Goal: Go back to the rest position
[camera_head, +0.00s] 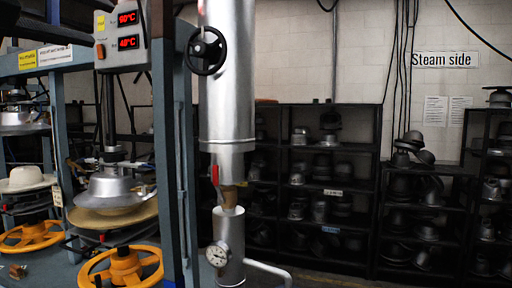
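The hat press stands at the left in the head view, with a silver hat mould (108,189) over a tan, brim-like disc (112,215). An orange handwheel (122,268) sits below it. A pale hat (27,179) rests on a second station at the far left, above another orange handwheel (30,237). I cannot make out my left gripper clearly among the dark press parts, nor whether its fingers are open or shut. My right gripper is not in view.
A thick silver steam pipe (227,90) with a black valve wheel (207,51) and a gauge (218,254) rises in front. A control box (120,35) shows red temperatures. Black shelves (382,215) of dark hat moulds line the back wall. Some floor shows at lower right.

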